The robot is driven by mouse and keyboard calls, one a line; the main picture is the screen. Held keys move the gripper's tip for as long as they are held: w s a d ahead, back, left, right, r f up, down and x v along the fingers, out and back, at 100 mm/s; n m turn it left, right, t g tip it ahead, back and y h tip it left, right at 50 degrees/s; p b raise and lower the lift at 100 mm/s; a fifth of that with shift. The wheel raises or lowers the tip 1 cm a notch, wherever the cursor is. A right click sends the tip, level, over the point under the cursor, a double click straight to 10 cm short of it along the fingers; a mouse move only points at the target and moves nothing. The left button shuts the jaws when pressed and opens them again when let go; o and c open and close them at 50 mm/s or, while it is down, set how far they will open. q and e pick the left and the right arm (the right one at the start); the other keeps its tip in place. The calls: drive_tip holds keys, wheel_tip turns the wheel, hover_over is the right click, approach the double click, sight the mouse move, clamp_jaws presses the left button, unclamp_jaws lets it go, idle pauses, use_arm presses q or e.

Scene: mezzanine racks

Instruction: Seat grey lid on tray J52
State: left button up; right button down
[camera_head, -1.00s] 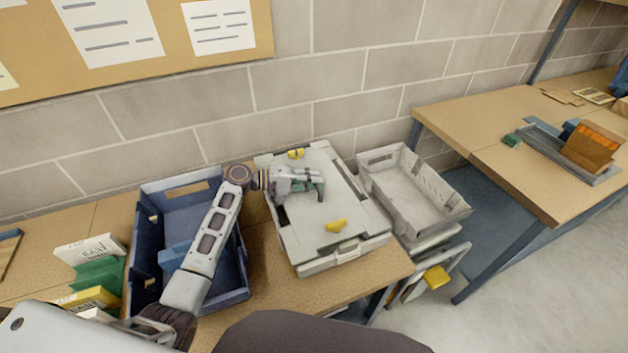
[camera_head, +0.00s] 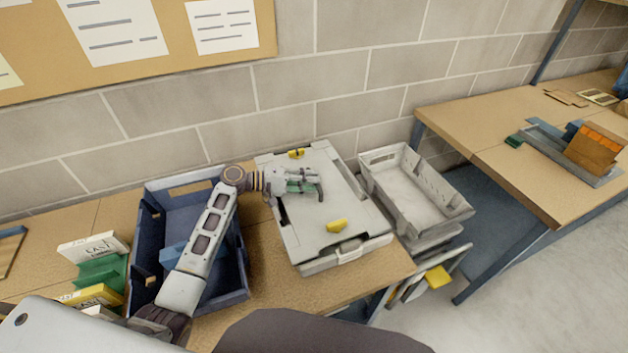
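The pale grey lid (camera_head: 312,228) lies over the light grey tray (camera_head: 325,262) on the wooden bench. Two yellow pieces sit on the lid: one at the back edge (camera_head: 296,153) and one near the front (camera_head: 336,226). I cannot tell whether the lid is flush all round, and no label J52 is readable. My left gripper (camera_head: 310,186) reaches in from the left over the back left part of the lid, its fingers pointing right. Greenish parts show at its fingers. Whether it touches the lid or is open is unclear. My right gripper is not in view.
A blue crate (camera_head: 237,297) stands left of the tray, under my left arm. Boxes and green pieces (camera_head: 98,270) lie further left. An empty grey crate (camera_head: 455,213) is close on the right. A block wall (camera_head: 320,105) stands behind. Another wooden table (camera_head: 480,125) is at right.

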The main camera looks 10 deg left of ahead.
use_arm(q)
drive_tip(key=shift+v, duration=1)
drive_tip(key=shift+p+v, duration=0.4)
drive_tip(key=shift+v, duration=0.6)
drive_tip(key=shift+p+v, duration=0.4)
drive_tip(key=shift+v, duration=1.85)
drive_tip(key=shift+r, duration=0.15)
